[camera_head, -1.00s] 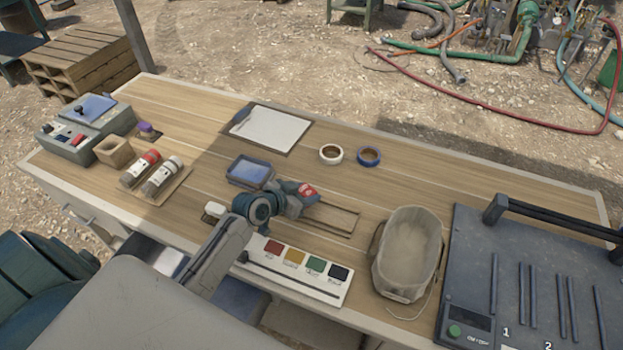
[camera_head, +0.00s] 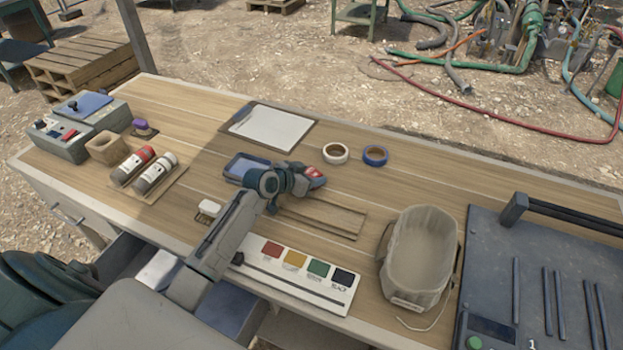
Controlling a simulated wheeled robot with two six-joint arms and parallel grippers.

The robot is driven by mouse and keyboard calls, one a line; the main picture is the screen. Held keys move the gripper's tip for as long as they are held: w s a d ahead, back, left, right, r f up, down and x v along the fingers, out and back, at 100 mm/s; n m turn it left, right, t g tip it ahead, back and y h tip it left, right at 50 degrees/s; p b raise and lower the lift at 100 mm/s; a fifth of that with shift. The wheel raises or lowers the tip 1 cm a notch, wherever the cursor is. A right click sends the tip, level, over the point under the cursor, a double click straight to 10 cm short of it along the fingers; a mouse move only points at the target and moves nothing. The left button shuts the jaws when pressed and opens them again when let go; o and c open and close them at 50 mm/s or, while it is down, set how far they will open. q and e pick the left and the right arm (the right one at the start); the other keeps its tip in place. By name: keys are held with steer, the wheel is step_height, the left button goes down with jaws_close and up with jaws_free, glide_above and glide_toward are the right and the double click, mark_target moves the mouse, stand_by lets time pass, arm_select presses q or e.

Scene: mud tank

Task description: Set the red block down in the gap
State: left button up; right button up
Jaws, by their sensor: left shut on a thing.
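The gripper and block appear beyond the far edge of a shallow wooden frame (camera_head: 352,238) on the table, near the blue tray (camera_head: 240,162). The height of the block above the table is hard to tell. The frame has a bare strip inside its rails; its left end is partly hidden by my arm. I cannot tell for sure which space is the gap. My right gripper is not in view.
White tape (camera_head: 335,153) and blue tape (camera_head: 375,156) lie just beyond the block. A clipboard (camera_head: 270,128) lies behind. A colour-swatch board (camera_head: 295,277) is in front, and a beige bin (camera_head: 419,250) stands right. The wooden table (camera_head: 450,180) is clear behind the bin.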

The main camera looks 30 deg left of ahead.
arm_select(q)
steer(key=shift+f, duration=0.1)
steer(key=o, duration=1)
